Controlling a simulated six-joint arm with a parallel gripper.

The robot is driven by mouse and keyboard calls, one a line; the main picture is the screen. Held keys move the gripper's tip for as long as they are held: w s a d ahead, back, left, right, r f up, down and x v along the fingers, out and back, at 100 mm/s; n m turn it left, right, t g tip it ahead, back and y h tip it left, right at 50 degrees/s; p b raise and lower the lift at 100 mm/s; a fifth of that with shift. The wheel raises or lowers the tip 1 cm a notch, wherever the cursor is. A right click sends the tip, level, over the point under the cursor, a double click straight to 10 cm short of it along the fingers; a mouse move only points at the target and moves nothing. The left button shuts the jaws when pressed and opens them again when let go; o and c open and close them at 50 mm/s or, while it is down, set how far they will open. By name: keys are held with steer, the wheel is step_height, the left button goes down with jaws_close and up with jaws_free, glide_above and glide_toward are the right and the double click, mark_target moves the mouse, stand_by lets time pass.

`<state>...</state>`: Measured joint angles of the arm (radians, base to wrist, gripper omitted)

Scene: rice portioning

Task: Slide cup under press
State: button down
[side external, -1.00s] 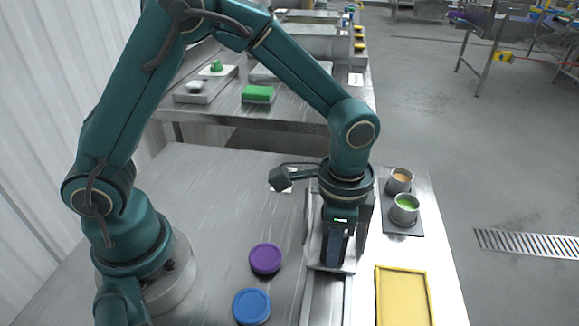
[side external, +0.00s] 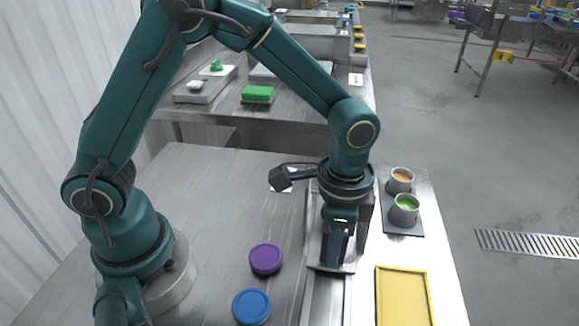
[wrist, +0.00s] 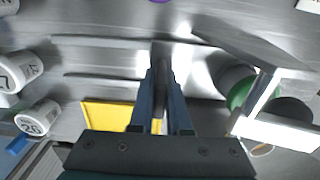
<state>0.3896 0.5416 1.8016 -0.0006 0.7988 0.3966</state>
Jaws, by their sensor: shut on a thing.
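My gripper (side external: 337,258) points down over the metal guide channel (side external: 321,306) in the side view. In the wrist view its two dark blue fingers (wrist: 161,98) are shut on a narrow grey metal piece (wrist: 161,62) between the rails. I cannot tell whether this piece belongs to a cup. A grey cup with green contents (side external: 405,209) and one with orange contents (side external: 400,181) stand on a dark mat (side external: 402,230) to the right. The green one also shows in the wrist view (wrist: 232,77), partly behind a pale frame. The press is not clearly identifiable; my arm hides part of the metalwork.
A yellow tray (side external: 377,300) lies right of the channel. A purple lid (side external: 265,258) and a blue lid (side external: 251,306) lie left of it. White numbered tubs (wrist: 17,71) show at the wrist view's left. The left bench surface (side external: 210,200) is largely clear.

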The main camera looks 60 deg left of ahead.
steer(key=shift+w+a, duration=0.5)
steer(key=shift+w, duration=0.1)
steer(key=c, duration=0.9)
jaws_free()
steer(key=shift+r, duration=0.15)
steer(key=shift+r, duration=2.45)
